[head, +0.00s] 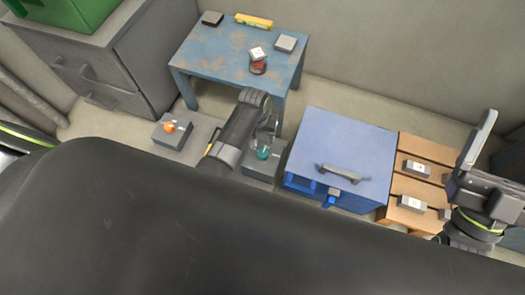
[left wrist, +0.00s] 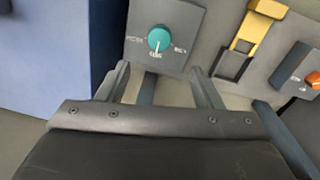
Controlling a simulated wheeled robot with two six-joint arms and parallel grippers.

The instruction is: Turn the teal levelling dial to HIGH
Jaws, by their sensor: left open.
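The teal levelling dial (head: 263,154) sits on a grey panel, partly behind my left gripper (head: 267,128) in the head view. In the left wrist view the teal dial (left wrist: 158,37) is round, with a pale pointer mark toward the bottom of the picture. Small white labels lie left, right and below it; they are too blurred to read surely. My left gripper (left wrist: 161,88) is open, its two fingers apart and empty. The dial lies just beyond the fingertips, between their lines, with no clear contact. My right gripper (head: 482,150) is raised at the right, far from the dial.
A yellow lever (left wrist: 259,25) and an orange knob (left wrist: 314,80) sit on panels beside the dial. A blue cabinet (head: 345,140) with a grey handle stands close to its right. A worn blue table (head: 225,65) stands behind. A wooden pallet (head: 420,170) carries grey boxes.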

